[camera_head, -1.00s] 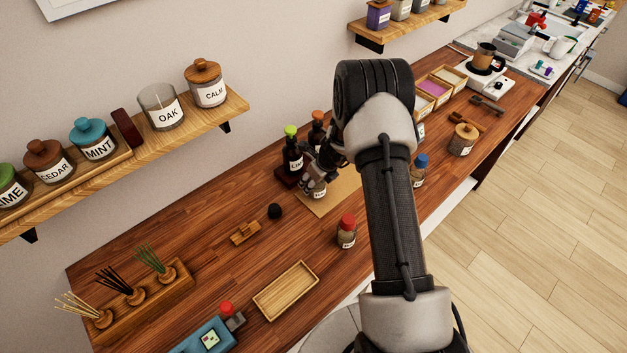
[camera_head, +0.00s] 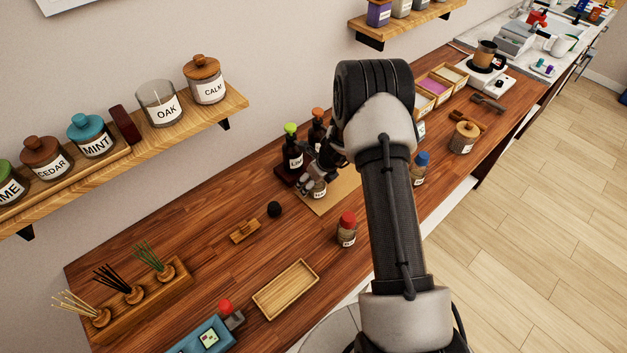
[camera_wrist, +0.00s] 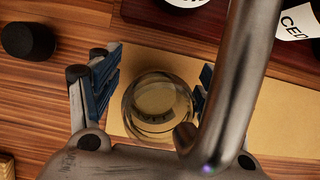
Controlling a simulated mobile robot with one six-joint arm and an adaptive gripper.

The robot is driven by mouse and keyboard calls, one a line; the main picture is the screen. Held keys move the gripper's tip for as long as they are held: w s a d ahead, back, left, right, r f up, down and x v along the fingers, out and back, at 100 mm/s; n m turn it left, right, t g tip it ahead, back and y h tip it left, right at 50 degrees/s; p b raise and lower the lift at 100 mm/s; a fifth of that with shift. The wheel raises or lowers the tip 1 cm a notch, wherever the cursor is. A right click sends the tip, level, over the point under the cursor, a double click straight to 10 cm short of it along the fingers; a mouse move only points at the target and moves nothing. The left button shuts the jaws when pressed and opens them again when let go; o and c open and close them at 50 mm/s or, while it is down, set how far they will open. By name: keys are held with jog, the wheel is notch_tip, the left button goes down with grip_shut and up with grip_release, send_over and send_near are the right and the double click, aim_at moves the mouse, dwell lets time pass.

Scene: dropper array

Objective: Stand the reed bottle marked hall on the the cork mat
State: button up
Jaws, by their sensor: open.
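A clear round glass bottle (camera_wrist: 158,106) stands on the tan cork mat (camera_wrist: 270,115), between the spread fingers of my gripper (camera_wrist: 148,84). A gap shows on its left side; its right side is partly covered by a grey metal part. Its label is too small and blurred to read. In the head view the bottle (camera_head: 319,193) shows just below my gripper (camera_head: 318,172), over the left part of the cork mat (camera_head: 337,194). My gripper is open around it.
Dark bottles with green (camera_head: 291,148) and orange caps stand in a rack behind the mat. A black round cap (camera_wrist: 28,40) lies to the left. Red-capped (camera_head: 347,231) and blue-capped (camera_head: 420,170) jars stand nearby. A wooden tray (camera_head: 286,289) lies in front.

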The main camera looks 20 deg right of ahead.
jog(key=v, duration=1.2)
jog(key=shift+w+a+r, duration=0.1)
jog(key=shift+a+r, duration=0.05)
jog(key=shift+r, duration=0.1)
jog(key=s+a+r+n+b, duration=0.2)
jog(key=s+a+r+n, duration=0.3)
jog(key=r+n, duration=0.2)
jog(key=s+a+r+n+b, duration=0.3)
jog(key=s+a+r+n, duration=0.2)
jog(key=r+n, duration=0.3)
jog(key=s+a+r+n+h+b, duration=0.1)
jog(key=s+n+b, duration=0.4)
jog(key=s+n, duration=1.2)
jog(key=s, duration=0.5)
jog(key=shift+a+h, duration=0.3)
jog(key=shift+a, duration=0.05)
